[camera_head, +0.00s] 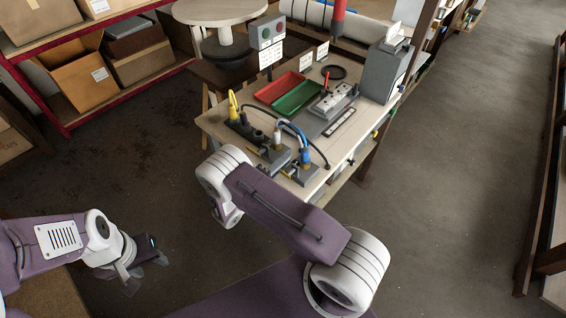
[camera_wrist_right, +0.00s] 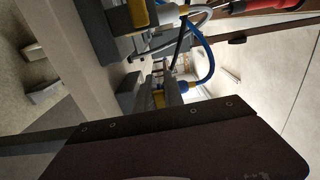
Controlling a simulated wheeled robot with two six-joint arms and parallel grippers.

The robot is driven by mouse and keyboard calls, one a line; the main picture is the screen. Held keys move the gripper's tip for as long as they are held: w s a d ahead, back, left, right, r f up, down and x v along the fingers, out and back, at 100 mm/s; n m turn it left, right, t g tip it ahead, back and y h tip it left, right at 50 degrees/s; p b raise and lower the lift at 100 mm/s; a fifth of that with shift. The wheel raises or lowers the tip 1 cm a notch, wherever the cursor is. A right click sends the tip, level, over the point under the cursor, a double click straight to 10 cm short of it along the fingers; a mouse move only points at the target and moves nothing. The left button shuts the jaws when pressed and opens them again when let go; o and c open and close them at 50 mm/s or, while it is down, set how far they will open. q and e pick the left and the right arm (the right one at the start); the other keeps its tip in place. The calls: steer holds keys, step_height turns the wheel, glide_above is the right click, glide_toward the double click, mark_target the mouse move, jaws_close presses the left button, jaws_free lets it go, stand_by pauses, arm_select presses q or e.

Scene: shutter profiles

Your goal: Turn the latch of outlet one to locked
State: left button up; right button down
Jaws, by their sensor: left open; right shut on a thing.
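Two grey outlets sit at the near end of the bench, a farther one (camera_head: 272,158) and a nearer one (camera_head: 302,174), each with a yellow latch part. A blue plug stands in the nearer outlet, a pale plug in the farther one. The right wrist view shows yellow latch parts (camera_wrist_right: 160,99) and a blue cable close by. Which outlet is number one is not readable. My right arm covers the near bench edge, and its gripper is hidden in the head view. In the wrist view its fingertips and what they hold are unclear. My left gripper (camera_head: 144,276) is open and empty, low over the floor.
Shelves with cartons stand left. The floor at right is clear.

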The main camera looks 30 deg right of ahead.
steer(key=c, duration=1.4)
jaws_free()
steer(key=shift+c, duration=0.2)
steer(key=shift+a, duration=0.15)
steer(key=b+v, duration=0.1)
steer(key=v, duration=0.8)
